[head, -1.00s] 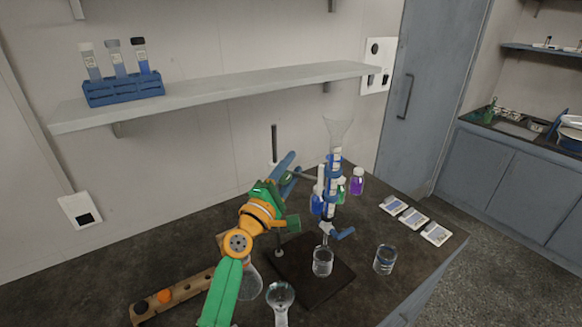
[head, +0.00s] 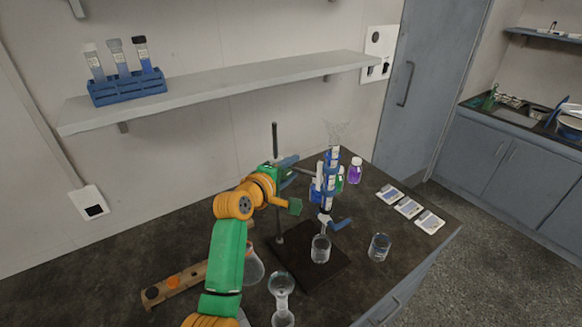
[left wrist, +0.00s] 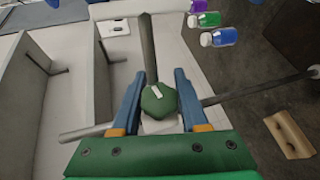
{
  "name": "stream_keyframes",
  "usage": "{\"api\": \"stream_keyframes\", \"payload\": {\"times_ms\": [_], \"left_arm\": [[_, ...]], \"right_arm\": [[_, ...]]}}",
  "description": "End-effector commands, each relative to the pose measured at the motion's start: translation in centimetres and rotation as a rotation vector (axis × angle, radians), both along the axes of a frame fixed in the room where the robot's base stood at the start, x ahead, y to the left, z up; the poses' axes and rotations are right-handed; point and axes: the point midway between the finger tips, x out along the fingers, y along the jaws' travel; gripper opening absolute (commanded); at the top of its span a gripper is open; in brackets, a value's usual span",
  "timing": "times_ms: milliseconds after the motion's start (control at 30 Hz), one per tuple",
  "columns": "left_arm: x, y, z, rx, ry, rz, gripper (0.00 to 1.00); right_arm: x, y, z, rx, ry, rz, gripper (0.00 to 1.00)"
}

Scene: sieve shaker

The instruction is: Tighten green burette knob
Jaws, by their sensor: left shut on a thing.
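The green knob (left wrist: 158,100) sits between the two blue fingers of my left gripper (left wrist: 159,92) in the left wrist view. The gripper is shut on it, one finger on each side. In the head view the left gripper (head: 288,164) is at the stand's rod (head: 275,140), behind my forearm, and the knob is mostly hidden there. The burette (head: 329,180) stands upright to the right, with a clear funnel-like top and a blue stopcock (head: 341,224) below. My right gripper is in no view.
A beaker (head: 320,249) stands on the dark stand base (head: 310,277) under the burette. Another beaker (head: 380,247) is to its right. Bottles, including a purple one (head: 355,171), stand behind. A wooden rack (head: 173,284) lies front left. A shelf (head: 220,88) hangs above.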

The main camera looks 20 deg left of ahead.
Motion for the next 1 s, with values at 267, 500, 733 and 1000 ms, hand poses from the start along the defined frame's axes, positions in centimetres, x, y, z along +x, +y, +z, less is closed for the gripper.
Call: {"api": "stream_keyframes", "payload": {"times_ms": [267,500,733,1000], "left_arm": [[-0.03,-0.05,-0.15,0.020,0.028,-0.002,0.00],[-0.03,-0.06,-0.16,0.020,0.028,-0.002,0.00],[-0.02,-0.05,-0.13,0.020,0.027,-0.002,0.73],[-0.20,0.01,-0.09,0.020,0.026,-0.002,0.73]], "right_arm": [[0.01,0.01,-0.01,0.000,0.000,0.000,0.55],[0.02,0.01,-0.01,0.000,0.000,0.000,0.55],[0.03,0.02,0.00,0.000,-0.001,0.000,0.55],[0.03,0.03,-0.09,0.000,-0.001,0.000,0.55]]}}
